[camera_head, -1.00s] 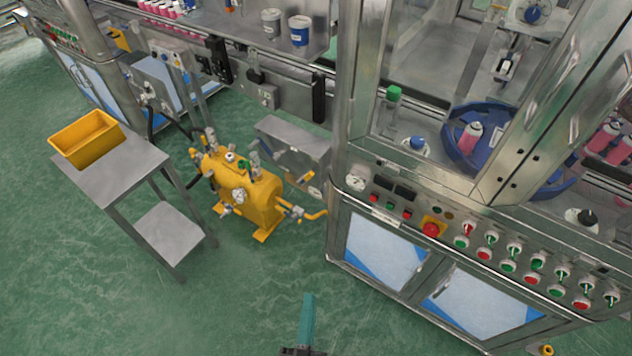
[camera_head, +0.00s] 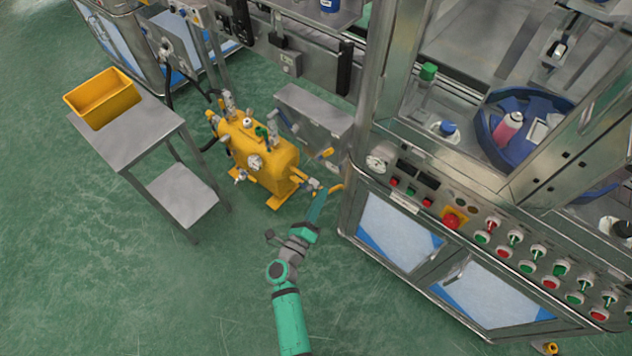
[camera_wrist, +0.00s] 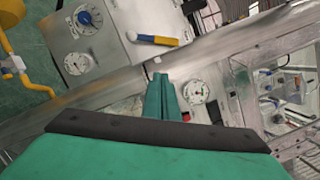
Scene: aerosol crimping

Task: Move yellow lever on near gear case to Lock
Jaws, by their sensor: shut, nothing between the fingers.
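The grey gear case (camera_head: 312,118) stands behind the yellow tank, left of the large machine. Its small yellow lever (camera_head: 327,153) sticks out low on its front. In the wrist view the case's face (camera_wrist: 110,48) shows at the upper left, and the yellow lever (camera_wrist: 156,40), with a blue end, lies roughly crosswise on it. I cannot read any Lock mark. My gripper (camera_head: 318,203) is in front of and below the lever, apart from it in the picture. In the wrist view the teal fingers (camera_wrist: 163,92) are shut and empty, below the lever.
A yellow tank (camera_head: 262,158) with valves and a yellow pipe stands just left of my gripper. The machine's control panel (camera_head: 450,215) and steel frame are close on the right. A side table (camera_head: 135,128) with a yellow bin (camera_head: 102,97) is at the left.

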